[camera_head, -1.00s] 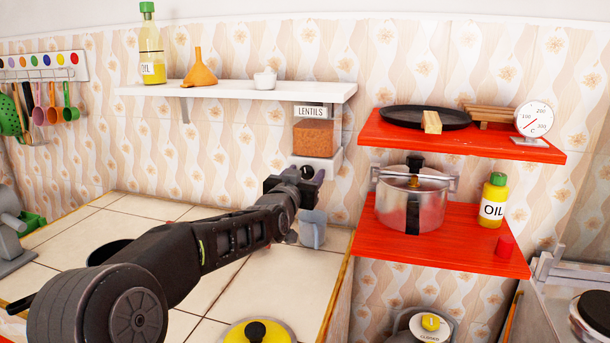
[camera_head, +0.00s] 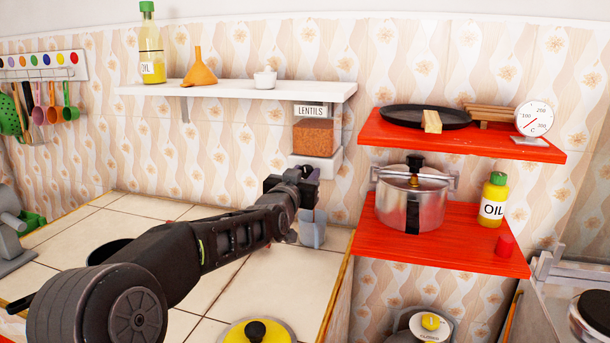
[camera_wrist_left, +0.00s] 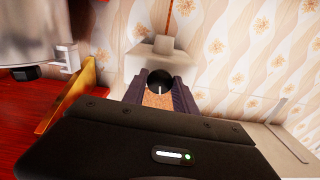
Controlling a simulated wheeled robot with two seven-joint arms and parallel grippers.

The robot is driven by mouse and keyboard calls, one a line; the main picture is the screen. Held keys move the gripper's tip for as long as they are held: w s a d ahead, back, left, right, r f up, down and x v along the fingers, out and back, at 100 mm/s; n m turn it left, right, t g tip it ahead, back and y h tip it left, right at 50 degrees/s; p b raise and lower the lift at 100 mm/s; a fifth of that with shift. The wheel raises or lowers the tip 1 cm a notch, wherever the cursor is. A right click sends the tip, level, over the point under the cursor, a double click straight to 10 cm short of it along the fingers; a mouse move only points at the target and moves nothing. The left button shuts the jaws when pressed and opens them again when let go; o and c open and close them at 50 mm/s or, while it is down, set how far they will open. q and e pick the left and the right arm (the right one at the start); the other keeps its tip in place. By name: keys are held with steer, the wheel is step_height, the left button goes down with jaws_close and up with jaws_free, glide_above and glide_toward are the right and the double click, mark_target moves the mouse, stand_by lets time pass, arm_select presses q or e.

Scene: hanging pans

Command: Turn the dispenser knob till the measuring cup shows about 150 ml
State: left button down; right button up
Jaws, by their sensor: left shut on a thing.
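The lentil dispenser (camera_head: 316,137) hangs under the white shelf, its clear box part-filled with orange-brown lentils. Its white base also shows in the left wrist view (camera_wrist_left: 160,55). My left gripper (camera_head: 306,177) is at the front of that base, shut on the black round knob (camera_wrist_left: 160,78), whose white mark points nearly straight down the wrist picture. The clear bluish measuring cup (camera_head: 314,233) stands on the tiled counter below, partly hidden by my gripper. Its scale and fill level cannot be read. Brown grainy matter (camera_wrist_left: 157,99) shows between the fingers. My right gripper is out of view.
The white shelf (camera_head: 240,92) above holds an oil bottle, funnel and small bowl. A yellow lid (camera_head: 258,334) lies on the counter's near part.

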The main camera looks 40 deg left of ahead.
arm_select(q)
steer(key=shift+m, duration=3.5)
steer(key=c, duration=1)
jaws_free()
steer(key=shift+s, duration=0.1)
